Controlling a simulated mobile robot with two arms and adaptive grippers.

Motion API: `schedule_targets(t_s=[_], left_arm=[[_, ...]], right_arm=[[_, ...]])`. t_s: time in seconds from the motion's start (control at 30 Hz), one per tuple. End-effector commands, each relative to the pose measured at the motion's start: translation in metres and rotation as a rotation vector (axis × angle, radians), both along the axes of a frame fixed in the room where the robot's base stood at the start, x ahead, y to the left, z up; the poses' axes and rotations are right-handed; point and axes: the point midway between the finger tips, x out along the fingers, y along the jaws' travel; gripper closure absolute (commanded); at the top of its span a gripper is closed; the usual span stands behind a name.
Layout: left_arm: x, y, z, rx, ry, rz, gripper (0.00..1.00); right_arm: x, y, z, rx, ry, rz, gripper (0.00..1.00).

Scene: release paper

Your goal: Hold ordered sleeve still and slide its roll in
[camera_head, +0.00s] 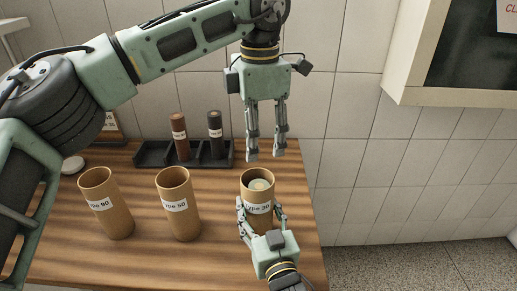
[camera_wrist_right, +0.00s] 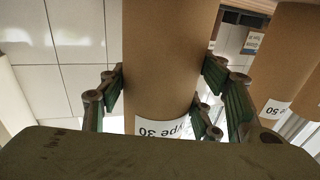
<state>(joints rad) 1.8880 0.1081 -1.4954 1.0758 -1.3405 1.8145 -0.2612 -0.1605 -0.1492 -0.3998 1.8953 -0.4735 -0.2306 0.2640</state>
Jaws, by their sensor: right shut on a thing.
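The brown Type 30 sleeve (camera_head: 257,190) stands upright near the table's right side, with the pale end of a roll (camera_head: 259,185) showing inside its mouth. My right gripper (camera_head: 261,209) is shut around this sleeve from the front; the right wrist view shows its fingers on both sides of the sleeve (camera_wrist_right: 165,60). My left gripper (camera_head: 266,154) points down above the sleeve, fingers apart and empty. The Type 50 sleeve (camera_head: 178,210) and Type 90 sleeve (camera_head: 107,208) stand upright to the left, open at the top.
A dark rack (camera_head: 153,154) at the back of the wooden table (camera_head: 215,262) holds a reddish-brown roll (camera_head: 180,140) and a black roll (camera_head: 215,138). A small white round thing (camera_head: 72,165) lies at the left. A tiled wall is behind; a white-framed cabinet (camera_head: 400,60) is at the upper right.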

Motion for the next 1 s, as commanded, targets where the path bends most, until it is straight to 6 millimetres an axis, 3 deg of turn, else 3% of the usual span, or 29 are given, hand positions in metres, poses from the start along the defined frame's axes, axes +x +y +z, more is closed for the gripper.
schedule_targets(t_s=[0.03, 0.47, 0.5, 0.73, 1.0], left_arm=[[-0.0001, -0.0003, 0.0011, 0.0, 0.0, 0.0, 0.45], [-0.0003, -0.0002, 0.0012, -0.001, 0.0, 0.0, 0.45], [-0.0003, -0.0002, 0.0012, -0.001, 0.0, 0.0, 0.45], [-0.0002, -0.0002, 0.0012, 0.0, 0.0, 0.0, 0.45], [-0.0002, -0.0002, 0.0013, -0.001, 0.0, 0.0, 0.45]], right_arm=[[-0.001, -0.0012, -0.0091, -0.007, 0.02, -0.002, 0.68], [-0.0011, -0.0018, -0.0105, -0.009, 0.021, -0.003, 0.68], [-0.0009, -0.0017, -0.0089, -0.008, 0.018, -0.003, 0.4], [-0.0006, -0.0012, -0.0058, -0.005, 0.012, -0.002, 0.19], [-0.0004, -0.0009, -0.0049, -0.005, 0.01, -0.002, 0.19]])
